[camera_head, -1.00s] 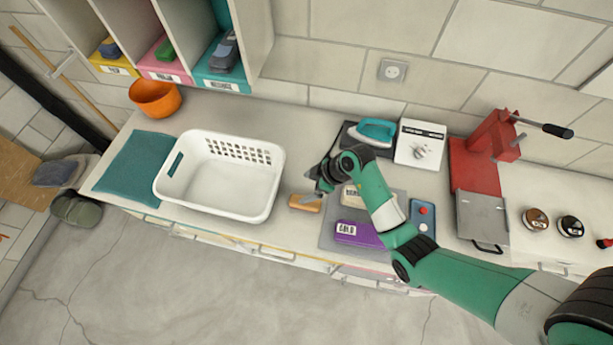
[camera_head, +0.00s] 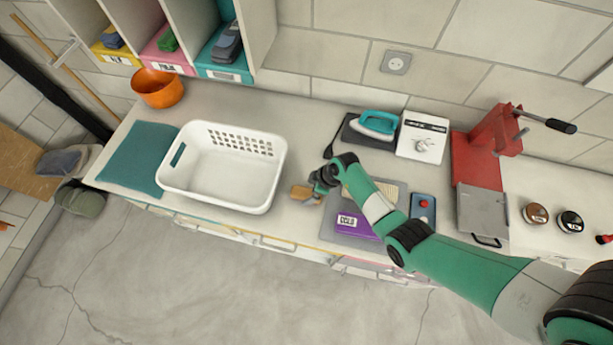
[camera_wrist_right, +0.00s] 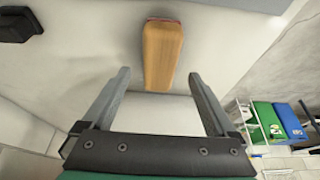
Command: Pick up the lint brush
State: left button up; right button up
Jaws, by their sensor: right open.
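The lint brush shows as a small wooden, orange-brown block (camera_head: 302,192) on the counter, just right of the white basket. In the right wrist view the brush (camera_wrist_right: 163,48) lies lengthwise ahead of the jaws, with a thin reddish edge at its far end. My right gripper (camera_head: 318,187) is at the brush and hides part of it in the head view. In the wrist view my right gripper (camera_wrist_right: 159,76) is open, with one finger on each side of the brush's near end and gaps on both sides. My left gripper is not in view.
The white laundry basket (camera_head: 212,194) stands close left of the brush. A grey mat with a purple box (camera_head: 356,226) lies close right, under my right arm. A teal iron (camera_head: 378,124) and a white box (camera_head: 422,138) stand behind. The counter's front edge is near.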

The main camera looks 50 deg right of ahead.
aim_at(307, 193)
jog(key=shift+x, duration=0.95)
jog(key=shift+w+f, duration=0.15)
jog(key=shift+f, duration=0.45)
jog(key=shift+w+a+f, duration=0.1)
jog(key=shift+f, duration=0.3)
jog(key=shift+f, duration=0.15)
jog(key=c, duration=1.4)
grip_shut()
